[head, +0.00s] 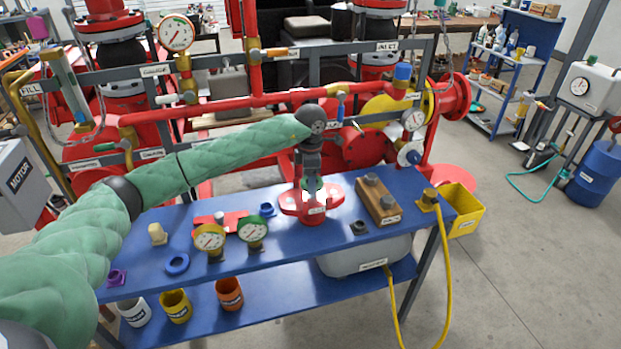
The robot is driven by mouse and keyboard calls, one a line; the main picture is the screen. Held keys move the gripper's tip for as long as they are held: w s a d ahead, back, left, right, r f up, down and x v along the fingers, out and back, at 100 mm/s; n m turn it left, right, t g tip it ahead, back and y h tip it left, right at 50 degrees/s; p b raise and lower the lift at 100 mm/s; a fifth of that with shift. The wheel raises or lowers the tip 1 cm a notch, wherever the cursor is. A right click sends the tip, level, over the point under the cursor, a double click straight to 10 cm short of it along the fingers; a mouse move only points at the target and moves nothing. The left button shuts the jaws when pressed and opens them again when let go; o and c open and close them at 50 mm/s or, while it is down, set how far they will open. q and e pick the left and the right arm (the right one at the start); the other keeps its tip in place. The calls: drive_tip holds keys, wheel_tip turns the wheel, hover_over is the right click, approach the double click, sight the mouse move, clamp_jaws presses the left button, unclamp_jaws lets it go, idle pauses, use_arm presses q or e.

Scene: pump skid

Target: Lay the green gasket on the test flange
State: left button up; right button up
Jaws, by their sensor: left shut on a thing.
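The red test flange (290,207) stands on the blue bench, right of the middle, with a label on its front. My left gripper (312,180) points down right above it, at the end of the green-sleeved arm. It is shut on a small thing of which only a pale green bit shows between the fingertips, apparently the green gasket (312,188). The gripper and glare hide most of it, so I cannot tell whether it touches the flange. My right gripper is not in view.
On the blue bench (300,255) are a yellow gauge (209,240), a green gauge (253,230), a blue ring (177,263), a purple part (117,277) and a wooden block (377,198) with grey knobs. Red pipes (220,103) run behind.

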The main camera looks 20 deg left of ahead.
sight(311, 196)
use_arm(q)
drive_tip(key=shift+b, duration=0.45)
idle(0.6)
drive_tip(key=shift+f+b, duration=1.8)
drive_tip(key=shift+f, duration=0.4)
idle(0.4)
drive_tip(key=o, duration=1.1)
drive_tip(key=shift+c, duration=0.2)
drive_tip(key=shift+r, duration=0.1)
